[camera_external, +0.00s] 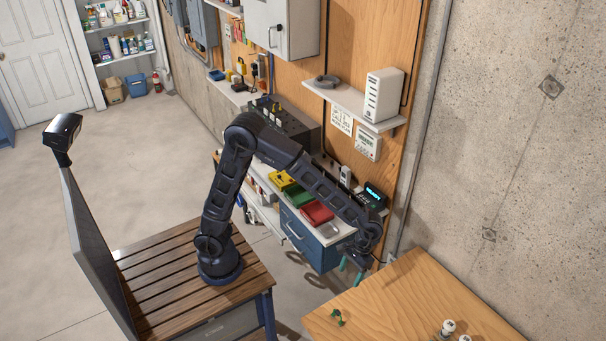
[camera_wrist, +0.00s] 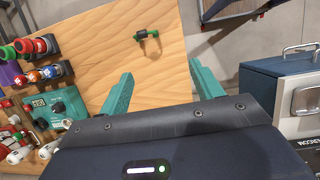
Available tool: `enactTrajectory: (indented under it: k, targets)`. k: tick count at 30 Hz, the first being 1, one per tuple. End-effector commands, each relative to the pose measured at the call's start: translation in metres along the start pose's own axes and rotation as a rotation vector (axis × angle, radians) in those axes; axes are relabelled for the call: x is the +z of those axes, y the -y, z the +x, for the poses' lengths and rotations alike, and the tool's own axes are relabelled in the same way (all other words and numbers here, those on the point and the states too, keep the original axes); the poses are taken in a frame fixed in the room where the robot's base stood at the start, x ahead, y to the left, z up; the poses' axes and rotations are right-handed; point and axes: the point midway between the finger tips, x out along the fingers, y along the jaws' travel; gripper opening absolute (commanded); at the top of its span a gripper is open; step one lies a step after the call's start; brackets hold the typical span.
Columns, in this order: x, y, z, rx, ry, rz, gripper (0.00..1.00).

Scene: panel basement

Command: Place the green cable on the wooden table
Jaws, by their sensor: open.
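A small curved piece with green ends and a dark middle, which looks like the green cable (camera_external: 338,317), lies on the wooden table (camera_external: 405,292). In the wrist view the cable (camera_wrist: 147,35) rests on bare wood near the table's edge, ahead of my fingers. The table (camera_wrist: 100,30) also fills much of the wrist view. My gripper (camera_external: 350,271) hangs beside the table's far left corner. In the wrist view my gripper's (camera_wrist: 161,75) teal fingers are apart with nothing between them, and the cable is clear of both.
White-topped items (camera_external: 449,327) stand at the table's near edge. Several coloured parts (camera_wrist: 40,70) and a teal box (camera_wrist: 58,107) sit at left in the wrist view. A blue drawer cabinet (camera_external: 309,239) under a workbench with red, green and yellow trays stands behind my gripper.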

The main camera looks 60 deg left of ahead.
Motion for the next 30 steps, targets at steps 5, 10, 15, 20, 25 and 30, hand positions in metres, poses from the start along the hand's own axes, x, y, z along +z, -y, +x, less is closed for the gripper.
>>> enactTrajectory:
  k: [5, 10, 15, 20, 25, 30]
  targets:
    - [-0.01, 0.067, -0.049, 0.047, -0.095, 0.007, 0.65]
    - [-0.01, 0.131, -0.083, 0.074, -0.184, 0.015, 0.65]
    - [-0.003, 0.194, -0.109, 0.09, -0.275, 0.02, 0.65]
    - [0.011, 0.251, -0.126, 0.094, -0.358, 0.021, 0.65]
    - [0.032, 0.308, -0.136, 0.088, -0.447, 0.019, 0.65]
    - [0.057, 0.36, -0.138, 0.07, -0.533, 0.015, 0.65]
